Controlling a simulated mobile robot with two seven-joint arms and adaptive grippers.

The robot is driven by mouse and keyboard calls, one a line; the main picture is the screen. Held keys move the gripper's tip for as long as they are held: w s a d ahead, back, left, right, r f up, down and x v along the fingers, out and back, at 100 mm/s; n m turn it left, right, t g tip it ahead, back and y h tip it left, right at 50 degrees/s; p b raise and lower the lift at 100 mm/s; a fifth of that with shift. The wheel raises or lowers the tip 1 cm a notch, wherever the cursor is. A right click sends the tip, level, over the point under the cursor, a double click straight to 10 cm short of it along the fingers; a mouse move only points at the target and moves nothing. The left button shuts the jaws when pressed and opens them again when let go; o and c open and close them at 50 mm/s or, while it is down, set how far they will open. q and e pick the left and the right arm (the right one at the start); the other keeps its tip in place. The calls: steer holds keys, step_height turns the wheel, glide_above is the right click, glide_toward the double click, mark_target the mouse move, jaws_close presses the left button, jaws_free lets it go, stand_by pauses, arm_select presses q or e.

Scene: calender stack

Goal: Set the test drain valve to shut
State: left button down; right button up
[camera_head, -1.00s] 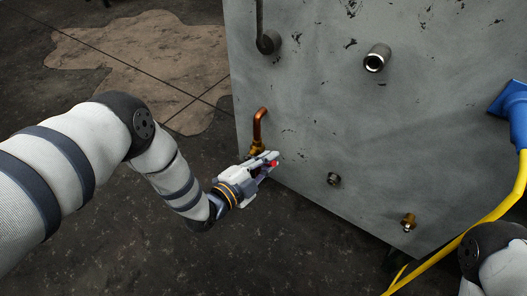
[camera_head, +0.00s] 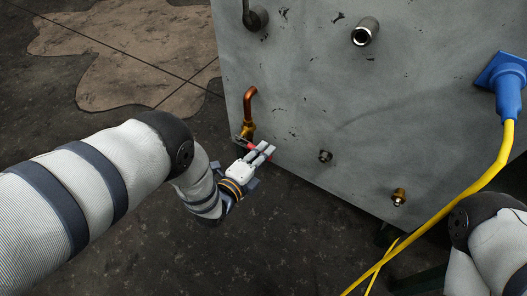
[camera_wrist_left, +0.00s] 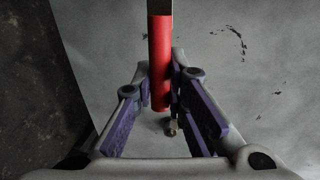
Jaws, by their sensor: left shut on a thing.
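The test drain valve is a small brass body (camera_head: 248,130) below a bent copper pipe (camera_head: 250,100), low on the left edge of a grey panel. My left gripper (camera_head: 264,149) is just below and right of this body. In the left wrist view, a red-sleeved lever (camera_wrist_left: 160,58) comes down from the top between my left fingers (camera_wrist_left: 160,95), which are shut on it. Its bare metal part is at the top of that view. In the head view the fingers hide most of the lever. My right gripper is out of view.
The grey panel (camera_head: 330,100) carries a metal pipe stub (camera_head: 365,32), a small fitting (camera_head: 325,156) and a brass fitting (camera_head: 399,196). A blue plug (camera_head: 507,85) with a yellow cable (camera_head: 470,195) is at the right. The dark floor (camera_head: 130,240) is open at left.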

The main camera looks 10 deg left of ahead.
arm_select(q)
steer(key=shift+a+f, duration=0.1)
steer(key=shift+a, duration=0.05)
steer(key=c, duration=1.6)
jaws_free()
steer(key=shift+s, duration=0.1)
steer(key=v, duration=1.1)
steer(key=shift+s+a, duration=0.1)
steer(key=shift+s, duration=0.3)
